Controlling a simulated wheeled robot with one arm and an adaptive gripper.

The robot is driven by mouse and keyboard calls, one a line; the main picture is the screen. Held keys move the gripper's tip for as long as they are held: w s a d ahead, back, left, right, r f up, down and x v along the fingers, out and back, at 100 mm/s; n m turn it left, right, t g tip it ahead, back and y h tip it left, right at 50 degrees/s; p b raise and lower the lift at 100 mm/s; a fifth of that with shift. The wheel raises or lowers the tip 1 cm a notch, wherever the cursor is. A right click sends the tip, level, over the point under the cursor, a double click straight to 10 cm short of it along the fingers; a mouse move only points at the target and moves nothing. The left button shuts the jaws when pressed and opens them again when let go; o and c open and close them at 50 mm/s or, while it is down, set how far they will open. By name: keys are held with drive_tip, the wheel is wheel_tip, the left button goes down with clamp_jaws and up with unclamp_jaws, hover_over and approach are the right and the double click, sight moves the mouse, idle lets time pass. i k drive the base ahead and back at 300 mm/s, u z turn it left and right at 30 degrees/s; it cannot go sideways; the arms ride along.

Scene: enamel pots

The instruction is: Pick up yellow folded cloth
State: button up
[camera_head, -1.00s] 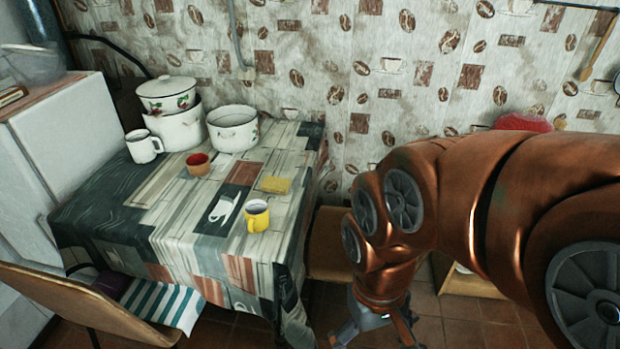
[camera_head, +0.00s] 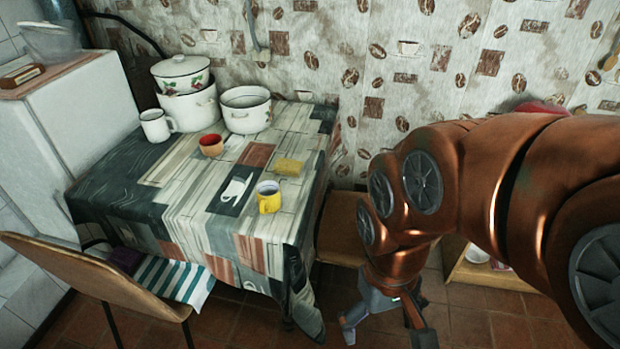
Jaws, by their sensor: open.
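The yellow folded cloth (camera_head: 289,167) lies flat on the patterned tablecloth, near the right side of the table and just behind a yellow mug. My gripper (camera_head: 385,335) hangs low over the floor at the bottom of the view, to the right of the table and below its top. It is open and apart from the cloth. Its lower tips are partly cut off by the frame edge, and nothing shows between its fingers.
The table (camera_head: 190,221) also holds a yellow mug (camera_head: 269,200), a red-and-tan cup (camera_head: 211,145), a white mug (camera_head: 156,125) and enamel pots (camera_head: 246,112). A chair (camera_head: 100,275) stands at front left. A wooden seat (camera_head: 340,232) stands right of the table, near my arm.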

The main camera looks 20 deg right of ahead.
sight(288, 167)
drive_tip(key=z, duration=0.55)
drive_tip(key=i, duration=0.95)
drive_tip(key=u, duration=2.05)
